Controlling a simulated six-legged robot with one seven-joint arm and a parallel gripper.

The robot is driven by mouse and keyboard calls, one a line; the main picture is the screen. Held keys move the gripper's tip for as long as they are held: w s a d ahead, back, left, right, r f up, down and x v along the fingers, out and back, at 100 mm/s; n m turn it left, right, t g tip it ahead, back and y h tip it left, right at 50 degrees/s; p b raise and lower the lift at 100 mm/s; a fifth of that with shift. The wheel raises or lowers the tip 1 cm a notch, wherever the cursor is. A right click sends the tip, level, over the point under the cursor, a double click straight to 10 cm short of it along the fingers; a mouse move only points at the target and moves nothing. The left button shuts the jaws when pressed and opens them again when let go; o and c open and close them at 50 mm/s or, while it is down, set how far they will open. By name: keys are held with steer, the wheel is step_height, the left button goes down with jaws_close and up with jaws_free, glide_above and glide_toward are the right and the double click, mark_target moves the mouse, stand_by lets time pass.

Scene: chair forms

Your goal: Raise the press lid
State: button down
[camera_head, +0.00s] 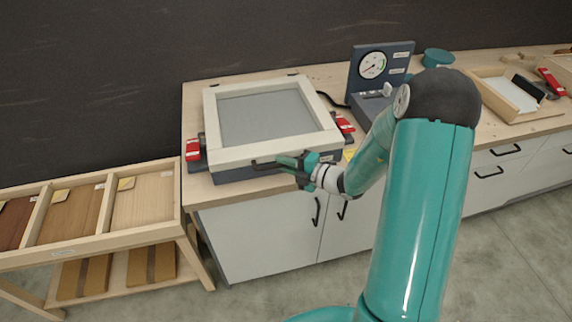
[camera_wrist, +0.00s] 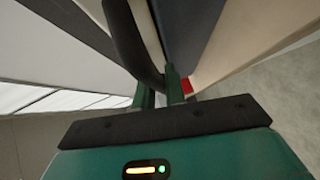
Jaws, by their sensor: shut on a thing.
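The press lid (camera_head: 222,153) is a pale wooden frame around a grey panel on a dark press base (camera_head: 240,174). It looks down on the base in the head view. My gripper (camera_head: 281,163) is at the front edge of the lid and is shut on the dark lid handle (camera_head: 264,166). In the wrist view, my fingers (camera_wrist: 160,88) close around the curved dark handle (camera_wrist: 128,42). The exact contact at the fingertips is partly hidden.
Red clamps (camera_head: 193,150) sit at the press's sides. A gauge unit (camera_head: 374,66) stands behind right on the wooden counter (camera_head: 320,72). A rack of wood panels (camera_head: 97,180) stands at left. A white-bottomed tray (camera_head: 509,93) lies far right.

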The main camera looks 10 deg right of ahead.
steer(key=shift+a+y, duration=0.3)
steer(key=shift+a, duration=0.25)
steer(key=w+r, duration=0.4)
steer(key=r, duration=0.9)
steer(key=w+r, duration=0.4)
steer(key=r, duration=0.9)
steer(key=shift+w+d+r, duration=0.15)
steer(key=shift+w+d, duration=0.05)
steer(key=shift+w, duration=0.05)
steer(key=c, duration=1.5)
jaws_free()
steer(key=shift+o, duration=0.2)
steer(key=shift+d, duration=0.15)
steer(key=shift+d, duration=0.1)
